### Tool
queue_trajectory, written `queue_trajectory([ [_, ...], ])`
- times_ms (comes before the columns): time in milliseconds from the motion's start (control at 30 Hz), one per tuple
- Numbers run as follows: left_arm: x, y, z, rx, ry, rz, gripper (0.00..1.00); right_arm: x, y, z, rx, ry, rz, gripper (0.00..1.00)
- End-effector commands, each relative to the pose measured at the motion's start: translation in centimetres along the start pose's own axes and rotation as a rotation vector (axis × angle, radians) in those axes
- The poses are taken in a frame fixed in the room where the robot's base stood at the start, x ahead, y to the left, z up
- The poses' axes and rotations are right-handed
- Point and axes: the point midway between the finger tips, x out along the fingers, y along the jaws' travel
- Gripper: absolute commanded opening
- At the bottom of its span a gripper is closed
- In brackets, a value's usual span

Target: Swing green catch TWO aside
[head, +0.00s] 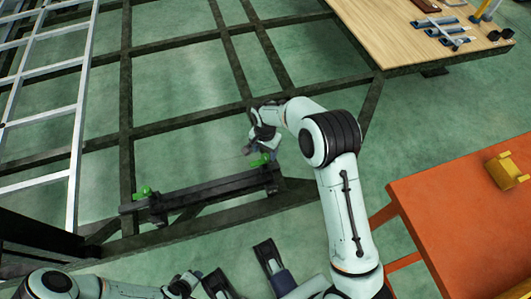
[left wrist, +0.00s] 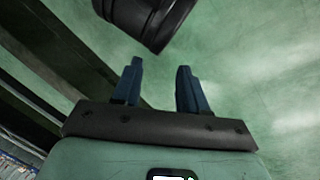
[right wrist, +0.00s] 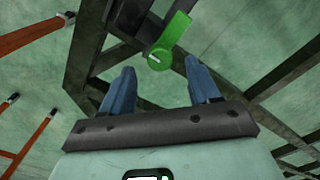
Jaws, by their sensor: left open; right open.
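Two green catches sit on a dark bar (head: 215,190) of the chassis. One catch (head: 143,193) is at the bar's left end and the other catch (head: 260,161) at its right end. No number is readable on either. My right gripper (head: 258,147) is just above the right-end catch. In the right wrist view this green catch (right wrist: 168,42), a lever with a round hub, lies just beyond the open, empty fingers (right wrist: 160,68). I cannot tell whether they touch it. My left gripper (left wrist: 160,67) is open and empty, away from both catches.
Dark frame rails (head: 127,110) cross the green floor. A light ladder-like frame (head: 75,130) stands at left. A wooden workbench (head: 395,30) with tools is at the upper right. An orange table (head: 440,210) with a yellow block (head: 507,170) is at right.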

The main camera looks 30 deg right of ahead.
Motion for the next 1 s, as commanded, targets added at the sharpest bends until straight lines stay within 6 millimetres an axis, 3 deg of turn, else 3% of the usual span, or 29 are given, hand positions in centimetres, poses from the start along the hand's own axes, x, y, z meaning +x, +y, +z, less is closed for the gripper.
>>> queue_trajectory([
  [33,-0.6,0.2,0.5,0.002,-0.015,0.001,0.43,-1.7,-0.1,-0.1,0.000,0.004,-0.006,0.61],
  [200,-1.8,0.6,2.1,0.006,-0.061,0.004,0.43,-5.6,-0.1,-0.1,0.000,0.003,-0.005,0.61],
  [400,-2.7,0.9,3.4,0.009,-0.102,0.006,0.43,-8.8,-0.1,-0.1,0.001,0.003,-0.004,0.61],
  [600,-3.0,1.0,3.9,0.010,-0.117,0.007,0.43,-10.0,0.0,-0.1,0.001,0.002,-0.002,0.61],
  [1000,-3.0,1.0,3.9,0.009,-0.118,0.007,0.43,-10.0,0.0,-0.1,0.001,0.001,-0.001,0.61],
])
